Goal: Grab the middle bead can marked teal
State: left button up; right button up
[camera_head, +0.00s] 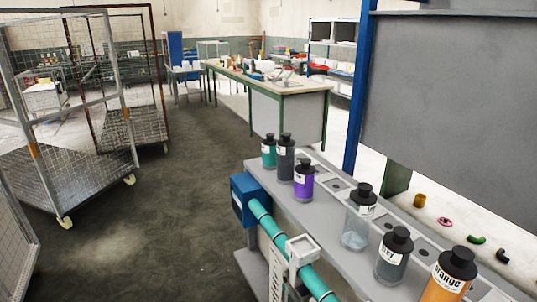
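A row of bead cans with black caps stands on a long grey ledge (335,195). The teal can (268,153) stands upright at the far end of the row, with a white label on its side. It is not in the middle of the row. A dark grey can (286,161) stands close beside it on the right, and a purple can (304,185) is nearer. Neither of my grippers shows in the head view.
A clear can (357,222), a grey can (392,264) and an orange can (444,284) stand nearer on the ledge. A teal pipe (290,252) with a blue box (245,199) runs along its front. A mesh cart (75,165) stands left; the floor between is free.

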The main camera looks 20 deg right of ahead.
aim_at(268, 145)
jog(key=z, duration=0.3)
jog(key=i+j+z, duration=0.25)
jog(key=z, duration=0.15)
jog(key=i+j+z, duration=0.45)
jog(key=k+l, duration=0.05)
jog(key=k, duration=0.05)
